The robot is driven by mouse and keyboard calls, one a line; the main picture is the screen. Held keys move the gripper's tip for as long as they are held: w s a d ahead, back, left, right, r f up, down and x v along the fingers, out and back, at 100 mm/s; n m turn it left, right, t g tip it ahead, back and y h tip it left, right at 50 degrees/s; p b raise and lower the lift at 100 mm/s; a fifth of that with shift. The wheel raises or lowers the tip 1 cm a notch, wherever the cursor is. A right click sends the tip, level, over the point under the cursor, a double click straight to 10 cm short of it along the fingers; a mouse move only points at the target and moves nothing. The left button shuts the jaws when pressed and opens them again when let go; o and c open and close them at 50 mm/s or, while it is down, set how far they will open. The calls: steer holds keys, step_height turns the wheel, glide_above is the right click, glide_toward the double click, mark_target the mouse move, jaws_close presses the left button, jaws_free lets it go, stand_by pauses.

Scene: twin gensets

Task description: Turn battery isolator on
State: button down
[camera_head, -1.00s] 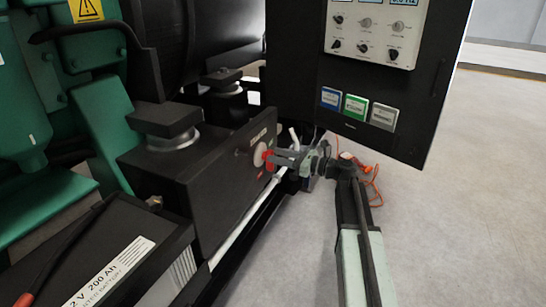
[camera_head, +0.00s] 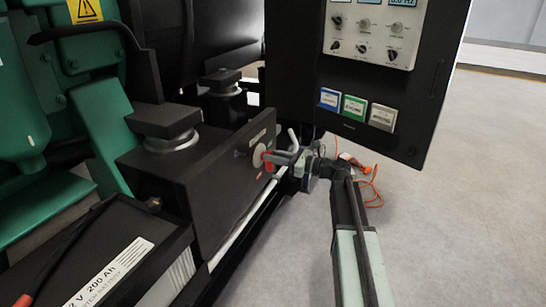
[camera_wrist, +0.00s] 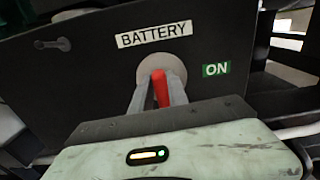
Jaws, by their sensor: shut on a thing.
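The battery isolator is a red handle (camera_wrist: 160,88) on a round grey disc (camera_wrist: 161,63), set in a black panel (camera_wrist: 100,85). A white BATTERY label (camera_wrist: 154,35) is above it and a green ON label (camera_wrist: 216,69) is to its right. In the wrist view my gripper (camera_wrist: 160,82) has its two grey fingers on either side of the red handle, closed on it. The handle stands near upright in that picture, its top tilted slightly left. In the head view my gripper (camera_head: 287,157) reaches the red handle (camera_head: 268,160) from the right; the fingers partly hide it.
A black control cabinet (camera_head: 400,130) with knobs and buttons hangs close above my arm. A battery (camera_head: 100,255) is at the lower left, beside green engine parts (camera_head: 110,130). An orange cable (camera_head: 372,185) lies on the floor. The floor at right (camera_head: 480,200) is clear.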

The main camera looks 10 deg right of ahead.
steer(key=shift+s+a+f+n+b, duration=0.1)
steer(key=shift+f+n+b, duration=0.1)
steer(key=shift+n, duration=2.65)
steer(key=shift+s+a+f+n+b, duration=0.15)
steer(key=shift+f+n+b, duration=0.1)
steer(key=shift+n, duration=2.65)
steer(key=shift+s+a+f+n+b, duration=0.1)
steer(key=shift+f+n+b, duration=0.1)
steer(key=shift+n, duration=2.65)
steer(key=c, duration=1.3)
jaws_free()
steer(key=v, duration=0.8)
steer(key=shift+a, duration=0.1)
